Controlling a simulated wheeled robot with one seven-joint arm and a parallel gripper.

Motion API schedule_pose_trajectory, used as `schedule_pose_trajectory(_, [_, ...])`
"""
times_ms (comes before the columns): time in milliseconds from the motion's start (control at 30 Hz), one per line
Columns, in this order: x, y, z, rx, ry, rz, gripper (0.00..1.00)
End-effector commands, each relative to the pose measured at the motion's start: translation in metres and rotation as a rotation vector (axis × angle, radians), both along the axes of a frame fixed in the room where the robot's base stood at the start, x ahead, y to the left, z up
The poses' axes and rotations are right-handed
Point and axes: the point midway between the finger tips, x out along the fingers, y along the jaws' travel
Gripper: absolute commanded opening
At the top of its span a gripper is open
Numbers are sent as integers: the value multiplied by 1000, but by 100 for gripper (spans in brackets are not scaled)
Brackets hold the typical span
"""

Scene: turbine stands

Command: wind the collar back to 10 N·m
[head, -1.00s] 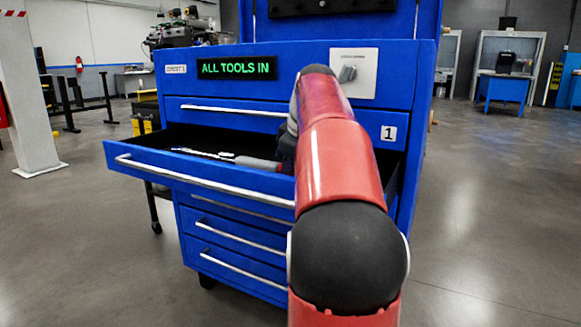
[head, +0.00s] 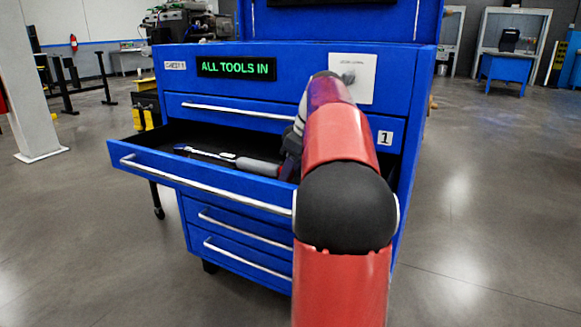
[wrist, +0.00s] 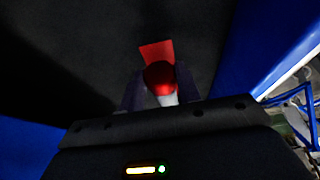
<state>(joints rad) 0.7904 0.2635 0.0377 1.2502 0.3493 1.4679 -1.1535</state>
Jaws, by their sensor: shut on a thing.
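My gripper (head: 290,160) is at that right end, low in the drawer and mostly hidden by my arm. In the wrist view my gripper (wrist: 160,90) is shut on the wrench's end, where a rounded red part (wrist: 160,76) shows between the dark fingers. The collar's scale cannot be read in either view.
The blue tool chest (head: 340,55) carries a green-lit sign (head: 236,67) reading "ALL TOOLS IN". The drawer's front wall and silver handle (head: 210,186) stand before the wrench. Open floor lies right of the chest.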

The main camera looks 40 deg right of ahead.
Motion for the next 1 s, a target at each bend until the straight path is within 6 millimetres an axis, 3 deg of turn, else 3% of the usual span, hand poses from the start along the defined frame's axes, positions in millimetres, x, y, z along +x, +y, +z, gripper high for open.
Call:
schedule_pose_trajectory(33, [0, 0, 0, 0, 0, -1, 37])
schedule_pose_trajectory(167, [0, 0, 0, 0, 0, 0, 54])
schedule_pose_trajectory(467, [0, 0, 2, -1, 0, 0, 55])
schedule_pose_trajectory(1000, [-26, -11, 69, -1, 0, -1, 55])
